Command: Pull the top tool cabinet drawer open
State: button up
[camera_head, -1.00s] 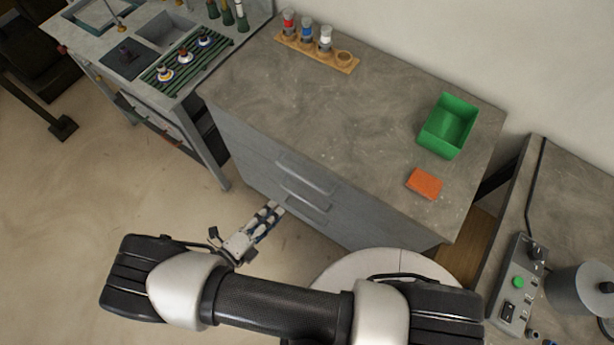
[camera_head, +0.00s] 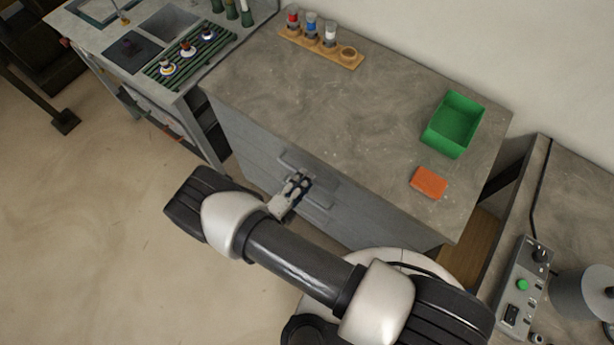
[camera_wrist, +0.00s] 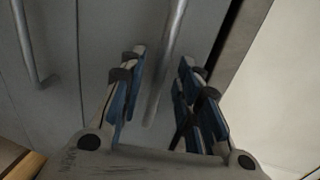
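The grey tool cabinet (camera_head: 245,140) stands with its drawer fronts facing my arm. Its drawers look shut and flush. The top drawer's bar handle (camera_head: 291,158) is partly covered by my gripper (camera_head: 299,180) in the head view. In the wrist view my gripper (camera_wrist: 162,68) is open, with blue-padded fingers on either side of the top handle (camera_wrist: 172,50). The handle runs through the gap between the fingers, with space on both sides. I cannot tell whether any finger touches it. A second handle (camera_wrist: 27,50) shows to the left on the drawer below.
On the cabinet top are a green bin (camera_head: 453,124), an orange block (camera_head: 429,182) and a wooden rack (camera_head: 322,46) with bottles. A sink bench (camera_head: 150,45) stands to the left and a bench with a control box (camera_head: 524,285) to the right. The floor at left is clear.

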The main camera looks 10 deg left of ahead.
jog(key=shift+x, duration=1.2)
jog(key=shift+c, duration=0.5)
grip_shut()
